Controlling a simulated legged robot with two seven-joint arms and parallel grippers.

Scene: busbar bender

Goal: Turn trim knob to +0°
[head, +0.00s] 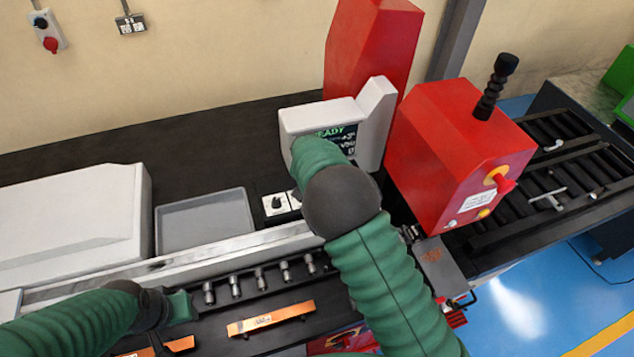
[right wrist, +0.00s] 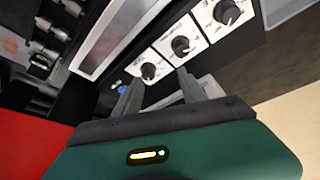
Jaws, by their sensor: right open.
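Three dark round knobs on white square plates show in the right wrist view: one at the upper right (right wrist: 229,12), one in the middle (right wrist: 182,45) and one at the lower left (right wrist: 148,70). In the head view one knob (head: 276,204) shows, and my right arm hides others. The display (head: 348,138) reads READY; its other lines are partly covered. My left gripper (head: 180,306) is low at the left.
A grey tray (head: 205,222) lies left of the knobs. A red machine housing (head: 450,150) with a black lever stands at the right. Orange bars (head: 270,319) and a row of metal pins (head: 260,278) are in front. A blue button (right wrist: 122,89) sits beside the lower-left knob.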

